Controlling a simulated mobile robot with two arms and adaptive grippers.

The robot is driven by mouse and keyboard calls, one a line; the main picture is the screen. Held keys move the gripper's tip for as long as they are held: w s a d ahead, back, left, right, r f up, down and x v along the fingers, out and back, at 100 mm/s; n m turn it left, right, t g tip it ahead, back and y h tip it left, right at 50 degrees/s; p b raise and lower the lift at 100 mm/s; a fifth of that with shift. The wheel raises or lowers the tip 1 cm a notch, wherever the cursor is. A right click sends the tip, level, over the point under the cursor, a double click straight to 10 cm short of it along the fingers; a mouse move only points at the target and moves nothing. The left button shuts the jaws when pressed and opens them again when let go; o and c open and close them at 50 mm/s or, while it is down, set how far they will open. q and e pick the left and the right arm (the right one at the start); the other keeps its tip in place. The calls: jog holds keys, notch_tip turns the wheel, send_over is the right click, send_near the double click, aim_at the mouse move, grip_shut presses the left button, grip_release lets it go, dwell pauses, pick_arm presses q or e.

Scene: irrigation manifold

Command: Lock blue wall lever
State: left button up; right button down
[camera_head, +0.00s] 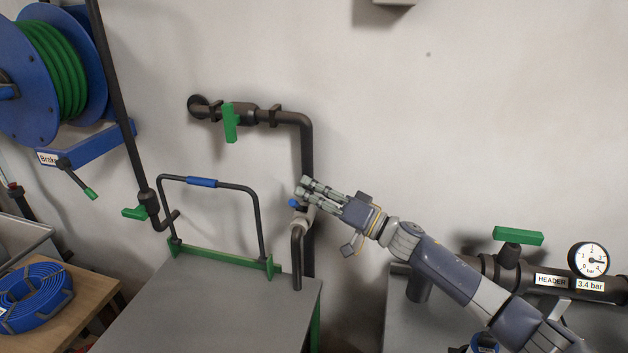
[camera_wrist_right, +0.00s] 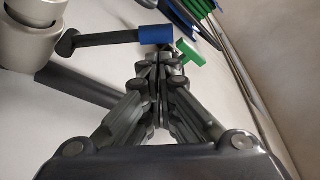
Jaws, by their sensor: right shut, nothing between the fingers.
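The blue wall lever (camera_head: 294,203) is a small blue-tipped handle on the wall pipe's lower valve. In the head view most of it is hidden by my right gripper (camera_head: 302,188). In the right wrist view the blue grip (camera_wrist_right: 155,37) sits at the end of a dark stem that reaches from a pale valve body (camera_wrist_right: 35,35). My right gripper (camera_wrist_right: 160,58) is shut and empty, its fingertips close beside the blue grip. I cannot tell whether they touch. My left gripper is not in view.
A dark pipe (camera_head: 308,145) runs down the wall, with a green lever (camera_head: 230,122) higher up. Below stands a grey bench (camera_head: 220,310) with a blue-gripped rail (camera_head: 202,182). A header pipe with a gauge (camera_head: 588,260) is at the right.

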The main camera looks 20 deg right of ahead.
jog(key=shift+s+a+f, duration=0.15)
jog(key=shift+f, duration=0.1)
